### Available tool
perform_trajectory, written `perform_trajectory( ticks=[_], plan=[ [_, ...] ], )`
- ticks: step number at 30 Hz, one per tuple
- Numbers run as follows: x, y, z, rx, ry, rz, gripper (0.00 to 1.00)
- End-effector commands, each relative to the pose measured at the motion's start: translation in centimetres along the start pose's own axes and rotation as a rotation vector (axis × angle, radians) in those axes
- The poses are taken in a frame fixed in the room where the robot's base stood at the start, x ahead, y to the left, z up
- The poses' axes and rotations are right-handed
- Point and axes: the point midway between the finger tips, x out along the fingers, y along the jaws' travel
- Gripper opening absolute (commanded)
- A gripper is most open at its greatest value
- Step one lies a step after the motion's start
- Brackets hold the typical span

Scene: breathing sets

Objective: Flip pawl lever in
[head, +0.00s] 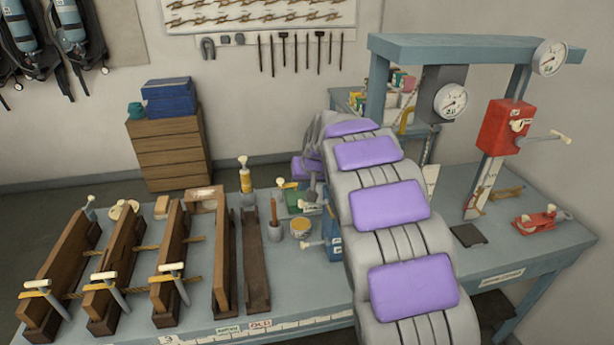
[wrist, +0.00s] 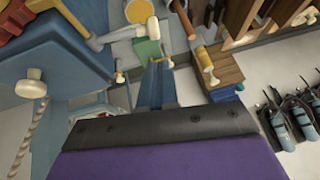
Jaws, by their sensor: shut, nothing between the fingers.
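A blue housing (head: 335,240) stands on the bench, partly hidden behind my arm, with a cream-tipped handle (head: 311,243) sticking out left. I cannot tell for certain which piece is the pawl lever. My gripper (wrist: 165,125) shows as a dark edge over purple; it is shut and empty, apart from the lever. In the head view its tip is hidden behind my arm.
A red box with a crank (head: 508,127) hangs on the blue frame (head: 470,46) at right; a small red device (head: 540,220) sits below. Wooden clamps (head: 120,270) fill the bench's left. A yellow can (head: 300,227) stands near the blue housing.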

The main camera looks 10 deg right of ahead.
Motion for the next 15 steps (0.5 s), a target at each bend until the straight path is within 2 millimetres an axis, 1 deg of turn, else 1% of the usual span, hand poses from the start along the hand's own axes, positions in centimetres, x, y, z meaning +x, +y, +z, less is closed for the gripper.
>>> perform_trajectory(
  ticks=[1, 4, 9, 15],
  plan=[
    [0.6, 0.0, 0.8, 0.000, -0.004, 0.001, 0.00],
    [1.2, 0.0, 1.5, 0.001, -0.001, 0.001, 0.00],
    [1.8, 0.0, 1.9, 0.000, 0.002, 0.000, 0.00],
    [1.8, 0.0, 2.0, -0.001, 0.002, 0.000, 0.00]
  ],
)
